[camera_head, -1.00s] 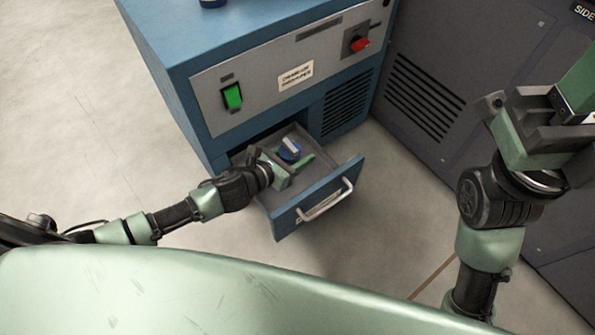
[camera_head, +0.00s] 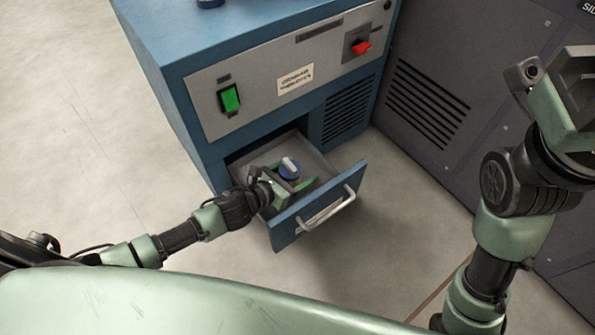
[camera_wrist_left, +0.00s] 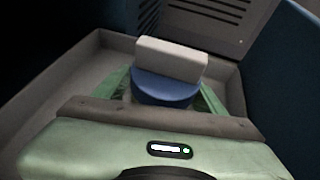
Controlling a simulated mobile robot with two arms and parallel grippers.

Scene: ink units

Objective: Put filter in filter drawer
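The filter (camera_head: 290,170) is a short blue cylinder with a pale grip bar on top. It is upright inside the open filter drawer (camera_head: 318,207), which has a blue front and a bar handle. My left gripper (camera_head: 287,184) reaches down into the drawer and is shut on the filter. In the left wrist view the filter (camera_wrist_left: 165,90) sits between the two green fingers (camera_wrist_left: 166,95), which meet its sides. The filter's underside is hidden, so I cannot tell whether it touches the drawer floor. My right gripper (camera_head: 575,85) is cut off at the right edge, its fingertips unseen.
The blue cabinet (camera_head: 185,100) carries a green switch (camera_head: 229,99), a red knob (camera_head: 361,47) and a label. A dark grey vented cabinet (camera_head: 440,90) stands at the right. The floor left of the cabinet is clear.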

